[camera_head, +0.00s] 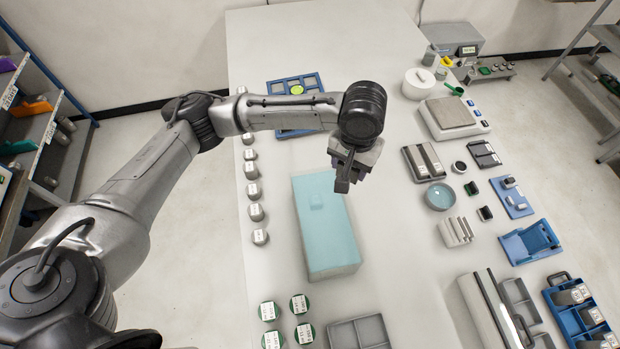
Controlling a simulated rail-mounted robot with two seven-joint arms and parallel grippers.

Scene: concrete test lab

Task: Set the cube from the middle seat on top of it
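A long pale teal block (331,243) lies on the white table in the middle of the view. My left gripper (343,184) points down above the table, by the block's far right corner. No separate row of seats with a cube is clearly seen. My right gripper is out of view.
A blue compartment tray (283,87) lies behind my arm. Several small grey weights (254,190) line the table's left side. Green-based jars (303,333) and a grey tray (357,333) are in front. Scale (453,117), bowl (440,196) and blue holders (530,243) crowd the right.

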